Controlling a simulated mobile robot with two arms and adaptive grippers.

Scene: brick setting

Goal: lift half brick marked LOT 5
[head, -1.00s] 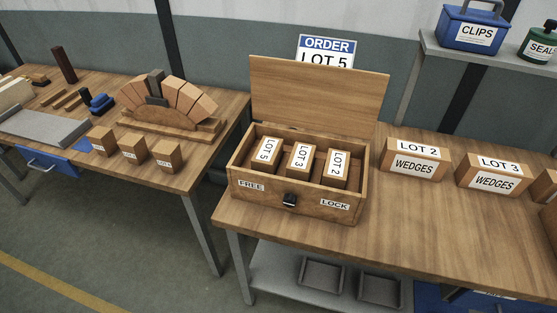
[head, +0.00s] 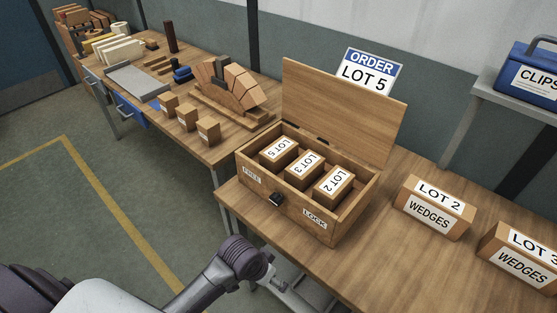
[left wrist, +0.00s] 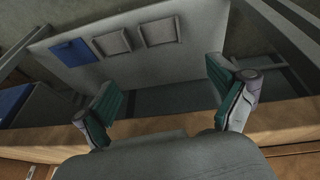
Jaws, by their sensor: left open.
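The half brick marked LOT 5 (head: 279,149) lies in the left compartment of an open wooden box (head: 285,205), its label facing up. Half bricks marked LOT 3 (head: 304,165) and LOT 2 (head: 333,186) lie beside it to the right. The box lid (head: 342,110) stands raised at the back. A dark latch (head: 277,200) sits on the front between the FREE and LOCK labels. My left arm reaches in low, in front of the bench, its gripper outside the head view. In the left wrist view my left gripper (left wrist: 162,92) is open and empty.
An ORDER LOT 5 sign (head: 368,72) stands behind the box. LOT 2 wedges (head: 432,207) and LOT 3 wedges (head: 520,258) boxes stand to its right. A second bench at left holds an arch model (head: 232,92) and small blocks (head: 187,117). Bare benchtop (head: 395,265) lies right of the box.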

